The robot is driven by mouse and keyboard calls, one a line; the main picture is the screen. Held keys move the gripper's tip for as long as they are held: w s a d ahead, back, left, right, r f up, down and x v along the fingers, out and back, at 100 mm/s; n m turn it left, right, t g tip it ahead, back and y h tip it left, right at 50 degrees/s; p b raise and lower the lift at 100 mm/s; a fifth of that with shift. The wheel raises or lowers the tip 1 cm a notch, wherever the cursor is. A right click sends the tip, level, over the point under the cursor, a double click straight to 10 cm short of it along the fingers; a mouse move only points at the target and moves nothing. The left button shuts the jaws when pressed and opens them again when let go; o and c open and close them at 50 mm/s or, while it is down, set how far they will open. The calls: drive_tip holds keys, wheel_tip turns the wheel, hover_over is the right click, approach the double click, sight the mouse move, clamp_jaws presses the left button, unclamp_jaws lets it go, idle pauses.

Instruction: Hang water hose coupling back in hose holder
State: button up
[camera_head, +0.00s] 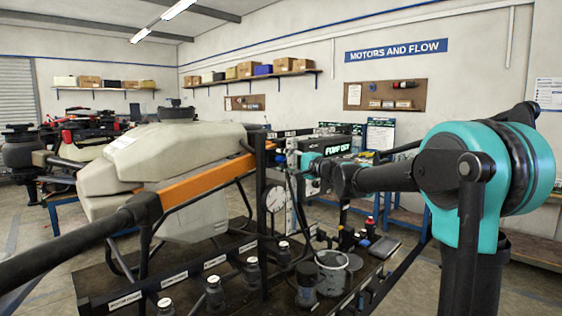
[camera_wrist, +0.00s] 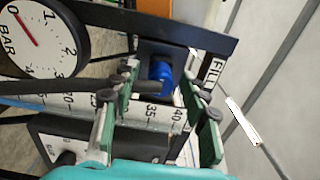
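In the wrist view my gripper (camera_wrist: 161,72) has its two green-padded fingers spread well apart. A blue round part (camera_wrist: 160,77), which looks like the hose coupling, shows in the gap between the fingertips. I see no finger touching it. It sits in or against a dark bracket (camera_wrist: 150,54) beside a label reading FILL (camera_wrist: 212,76); whether it is fully seated I cannot tell. A dark hose-like piece runs left from it. In the head view my gripper (camera_head: 303,160) is at the panel beside the drone, its fingers small and partly hidden.
A pressure gauge (camera_wrist: 38,40) and a numbered scale (camera_wrist: 110,104) lie close to the fingers. In the head view the drone's pale tank (camera_head: 160,160) and orange arm (camera_head: 210,180) stand left of my arm. Bottles and a clear cup (camera_head: 333,270) crowd the dark bench below.

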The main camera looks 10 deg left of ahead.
sight(285, 160)
clamp_jaws()
drive_tip(key=shift+d, duration=0.1)
drive_tip(key=shift+v, duration=2.9)
